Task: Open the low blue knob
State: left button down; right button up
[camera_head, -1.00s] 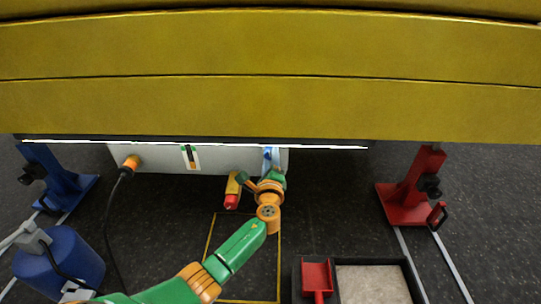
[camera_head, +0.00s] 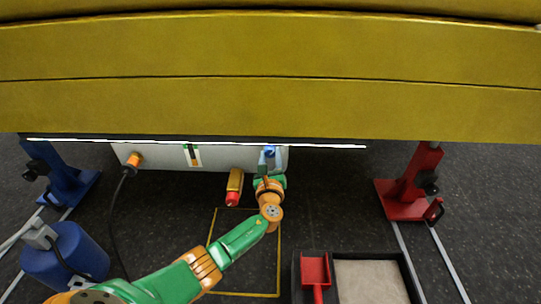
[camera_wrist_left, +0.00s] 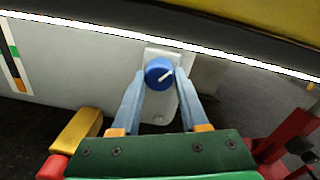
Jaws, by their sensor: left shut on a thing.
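The blue knob (camera_wrist_left: 159,73) sits on a light plate on the front of the grey box, with its white mark slanting to the upper right. It also shows small in the head view (camera_head: 270,151), under the yellow boom. My left gripper (camera_wrist_left: 161,80) is shut on the knob, one blue-grey finger on each side of it. In the head view my left gripper (camera_head: 270,160) reaches up to the box's right end. My right gripper is in neither view.
The yellow boom (camera_head: 270,75) hangs close above the box (camera_head: 225,157). A yellow and red object (camera_head: 234,188) lies just left of my wrist. A blue stand (camera_head: 65,182) and a red stand (camera_head: 410,190) flank the area. A black cable (camera_head: 110,215) runs at left.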

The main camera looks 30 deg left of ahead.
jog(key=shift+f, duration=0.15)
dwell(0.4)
pick_arm(q)
jog(key=shift+c, duration=2.1)
grip_release()
jog(key=p+v, duration=0.3)
jog(key=v, duration=0.4)
jog(key=shift+p, duration=0.3)
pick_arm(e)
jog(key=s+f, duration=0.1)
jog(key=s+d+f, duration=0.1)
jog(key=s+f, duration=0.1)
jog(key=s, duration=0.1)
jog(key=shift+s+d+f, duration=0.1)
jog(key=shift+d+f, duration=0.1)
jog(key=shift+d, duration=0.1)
